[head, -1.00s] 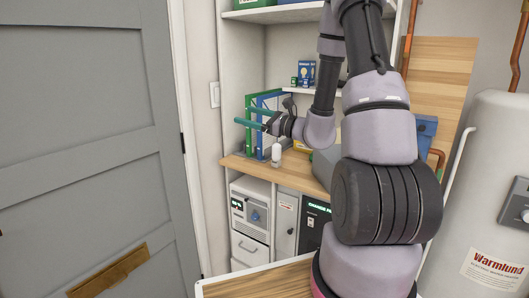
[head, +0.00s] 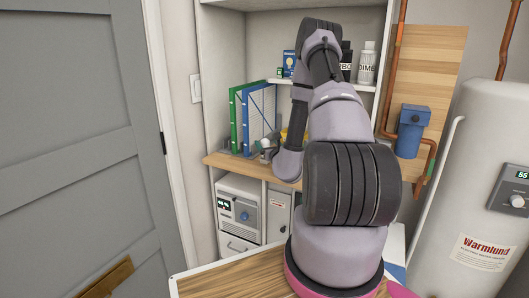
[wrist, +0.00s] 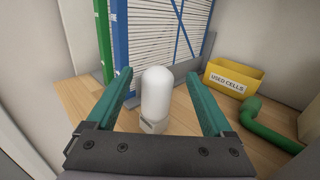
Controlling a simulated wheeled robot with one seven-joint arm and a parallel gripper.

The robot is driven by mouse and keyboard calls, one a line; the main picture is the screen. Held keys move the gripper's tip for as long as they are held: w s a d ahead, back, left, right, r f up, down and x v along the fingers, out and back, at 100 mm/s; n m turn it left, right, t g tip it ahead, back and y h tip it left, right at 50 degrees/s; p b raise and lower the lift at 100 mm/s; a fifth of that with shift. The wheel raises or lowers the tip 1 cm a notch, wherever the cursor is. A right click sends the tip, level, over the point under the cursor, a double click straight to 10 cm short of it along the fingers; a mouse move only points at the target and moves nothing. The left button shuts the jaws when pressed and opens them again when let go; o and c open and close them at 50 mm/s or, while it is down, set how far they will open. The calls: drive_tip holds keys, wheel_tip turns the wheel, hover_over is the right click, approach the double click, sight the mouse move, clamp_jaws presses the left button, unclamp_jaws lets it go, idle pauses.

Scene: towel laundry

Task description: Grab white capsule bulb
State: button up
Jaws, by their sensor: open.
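The white capsule bulb (wrist: 156,92) stands upright on the wooden shelf top, with a rounded white top and a paler, narrower base. In the wrist view it is between the two green fingers of my gripper (wrist: 160,74), which is open with a gap on each side of the bulb. The fingers do not appear to touch it.
Green (head: 233,118) and blue (head: 244,120) binders stand behind the bulb. A yellow "USED CELLS" bin (wrist: 234,80) and a curved green object (wrist: 265,130) are to its right. A grey door (head: 70,140) is at left, a white tank (head: 475,190) at right.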

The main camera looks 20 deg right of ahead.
drive_tip(key=w, duration=0.5)
drive_tip(key=shift+w+d+r, duration=0.1)
drive_tip(key=shift+d, duration=0.15)
clamp_jaws()
